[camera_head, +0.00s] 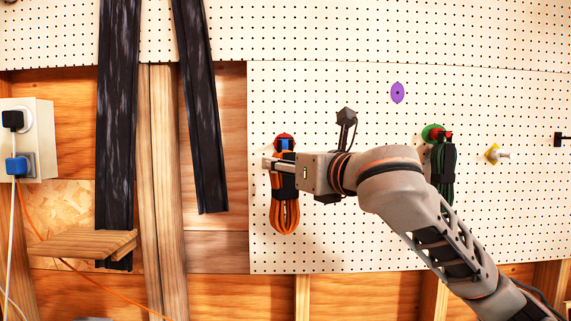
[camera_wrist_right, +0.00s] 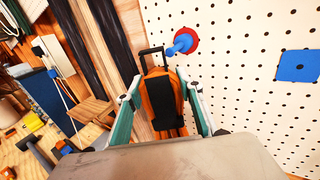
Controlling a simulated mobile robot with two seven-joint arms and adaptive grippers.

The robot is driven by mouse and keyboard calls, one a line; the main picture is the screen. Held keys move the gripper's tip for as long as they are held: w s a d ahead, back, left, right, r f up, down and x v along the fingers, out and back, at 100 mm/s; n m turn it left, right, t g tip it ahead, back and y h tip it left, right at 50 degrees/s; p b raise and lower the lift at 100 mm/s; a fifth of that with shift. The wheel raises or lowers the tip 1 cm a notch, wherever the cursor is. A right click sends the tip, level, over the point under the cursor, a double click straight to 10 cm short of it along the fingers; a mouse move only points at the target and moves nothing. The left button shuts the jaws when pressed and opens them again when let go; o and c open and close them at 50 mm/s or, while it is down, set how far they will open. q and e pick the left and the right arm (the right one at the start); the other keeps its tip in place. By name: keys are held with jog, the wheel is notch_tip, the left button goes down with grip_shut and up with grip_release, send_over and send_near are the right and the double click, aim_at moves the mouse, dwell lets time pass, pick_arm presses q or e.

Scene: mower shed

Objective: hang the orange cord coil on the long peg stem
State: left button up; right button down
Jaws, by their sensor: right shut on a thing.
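The orange cord coil (camera_head: 285,217) hangs upright in front of the pegboard, with a black strap and a black loop handle (camera_wrist_right: 152,55) on top. My right gripper (camera_head: 273,165) is shut on its strapped upper part; the wrist view shows the fingers (camera_wrist_right: 160,98) on both sides of the coil (camera_wrist_right: 153,95). A peg with a red round base (camera_head: 284,138) and blue stem sticks out just above. In the wrist view the blue stem (camera_wrist_right: 182,44) is right of the loop, seemingly apart from it. I cannot tell which peg is the long one. My left gripper is not in view.
Right of my arm, a dark green coil (camera_head: 443,170) hangs at a green-based peg (camera_head: 433,133). A yellow-based peg (camera_head: 494,154) with a pale stem looks empty. A purple plate (camera_head: 397,92) is higher up.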

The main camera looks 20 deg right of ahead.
jog(key=shift+w+d+f, duration=0.1)
jog(key=shift+w+d, duration=0.2)
jog(key=shift+w, duration=0.65)
jog(key=shift+w+d+f, duration=0.1)
jog(key=shift+w+d, duration=0.15)
jog(key=shift+w, duration=0.65)
jog(key=shift+w+d+f, duration=0.1)
jog(key=shift+w+d, duration=0.2)
jog(key=shift+w, duration=0.65)
jog(key=c, duration=1.3)
grip_release()
jog(key=shift+o, duration=0.2)
jog(key=shift+s, duration=0.15)
